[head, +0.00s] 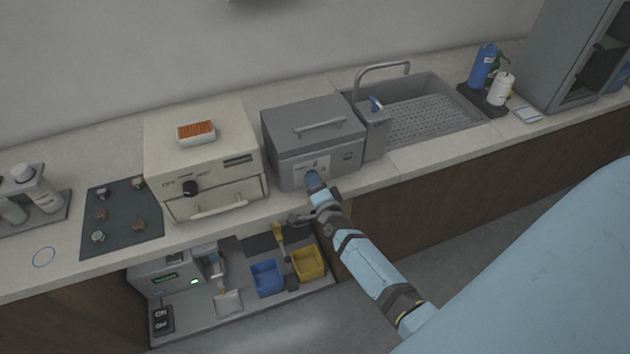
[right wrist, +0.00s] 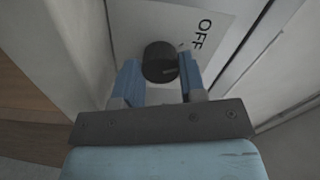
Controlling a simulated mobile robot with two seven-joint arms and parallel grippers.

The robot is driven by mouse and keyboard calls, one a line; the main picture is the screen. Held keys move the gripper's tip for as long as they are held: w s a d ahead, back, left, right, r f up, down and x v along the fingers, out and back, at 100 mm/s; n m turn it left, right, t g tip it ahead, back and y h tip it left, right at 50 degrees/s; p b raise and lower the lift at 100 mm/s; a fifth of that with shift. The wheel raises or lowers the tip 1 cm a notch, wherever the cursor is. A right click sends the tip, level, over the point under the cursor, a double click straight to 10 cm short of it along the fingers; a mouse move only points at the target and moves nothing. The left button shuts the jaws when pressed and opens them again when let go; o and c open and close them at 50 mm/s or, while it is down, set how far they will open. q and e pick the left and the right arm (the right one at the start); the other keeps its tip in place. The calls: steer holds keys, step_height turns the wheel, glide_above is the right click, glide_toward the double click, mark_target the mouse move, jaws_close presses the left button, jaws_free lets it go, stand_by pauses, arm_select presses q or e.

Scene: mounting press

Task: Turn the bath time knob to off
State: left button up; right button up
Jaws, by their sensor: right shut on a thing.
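The grey lidded bath (head: 316,137) stands on the counter left of the sink. Its front carries a pale dial plate (right wrist: 212,33) with the word OFF. The round black knob (right wrist: 160,62) sits on that plate in the right wrist view. My right gripper (right wrist: 161,74) has its blue fingers on both sides of the knob and is shut on it. In the head view the right gripper (head: 314,180) covers the knob at the bath's front. A pale pointer mark shows near the knob's edge, beside OFF; its exact setting is hard to read. My left gripper is not in view.
The sink (head: 420,110) is to the right. A lower shelf holds blue (head: 267,277) and yellow (head: 308,263) bins.

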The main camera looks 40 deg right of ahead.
steer(key=shift+n+p, duration=0.35)
steer(key=shift+n, duration=0.75)
steer(key=o, duration=0.9)
steer(key=shift+s, duration=0.1)
steer(key=b+v, duration=0.2)
steer(key=v, duration=1.1)
steer(key=shift+s+a, duration=0.15)
steer(key=shift+s, duration=0.1)
